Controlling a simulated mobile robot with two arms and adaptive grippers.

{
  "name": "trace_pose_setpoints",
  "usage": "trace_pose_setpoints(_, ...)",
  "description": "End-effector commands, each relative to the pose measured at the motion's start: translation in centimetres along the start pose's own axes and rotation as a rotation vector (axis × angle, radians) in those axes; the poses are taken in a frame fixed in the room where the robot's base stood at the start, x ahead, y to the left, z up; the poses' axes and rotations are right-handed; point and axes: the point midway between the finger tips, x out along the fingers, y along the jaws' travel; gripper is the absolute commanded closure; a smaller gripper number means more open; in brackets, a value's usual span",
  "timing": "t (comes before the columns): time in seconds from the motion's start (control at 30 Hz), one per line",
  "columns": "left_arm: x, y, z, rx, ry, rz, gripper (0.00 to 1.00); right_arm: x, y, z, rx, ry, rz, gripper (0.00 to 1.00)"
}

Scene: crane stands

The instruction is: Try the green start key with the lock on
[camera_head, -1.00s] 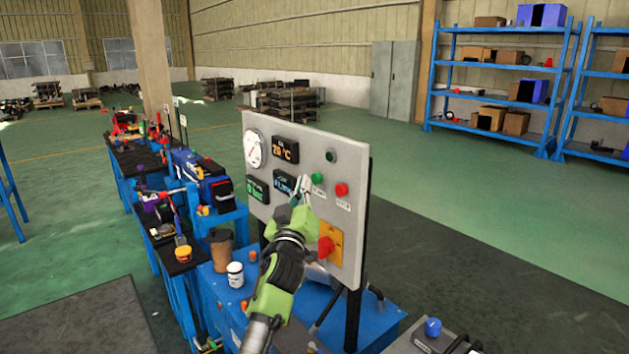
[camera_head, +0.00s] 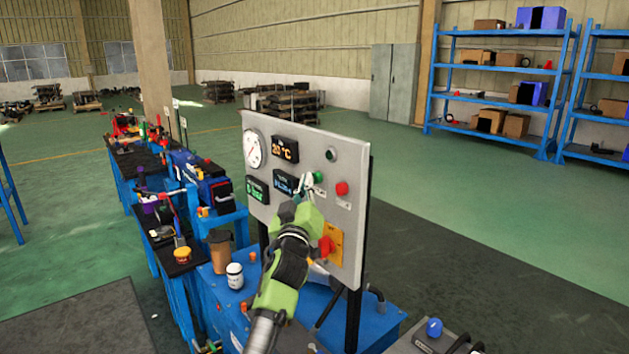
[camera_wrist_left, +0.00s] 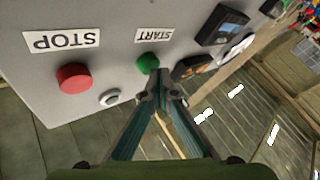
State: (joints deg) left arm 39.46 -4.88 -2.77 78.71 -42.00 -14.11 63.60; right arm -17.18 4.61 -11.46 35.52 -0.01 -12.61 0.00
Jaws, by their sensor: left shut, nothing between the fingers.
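The green start key (camera_head: 319,177) is on the front of an upright grey control panel (camera_head: 290,140), left of the red stop key (camera_head: 341,189). In the left wrist view the panel is upside down, with the green key (camera_wrist_left: 147,62) under the START label and the red key (camera_wrist_left: 74,77) by STOP. My left gripper (camera_head: 307,184) is shut and empty, its tips right at the green key; I cannot tell whether they touch. Its tips also show in the wrist view (camera_wrist_left: 160,88). A red rotary handle (camera_head: 326,246) sits on a yellow plate, partly behind my gripper; no lock is clearly visible.
A brown cup (camera_head: 220,250) and a white jar (camera_head: 235,275) stand on the blue bench beside my left arm. Open floor lies right of the panel.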

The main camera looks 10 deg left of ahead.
Motion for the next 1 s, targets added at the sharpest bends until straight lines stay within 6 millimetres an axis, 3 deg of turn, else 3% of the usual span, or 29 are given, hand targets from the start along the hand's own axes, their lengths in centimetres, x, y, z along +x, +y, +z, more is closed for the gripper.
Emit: trace_pose_setpoints(1.0, 0.60, 0.47, 0.46, -0.001, -0.001, 0.000, 1.00, 0.96, -0.05, 0.09, 0.000, 0.000, 0.000, 0.60)
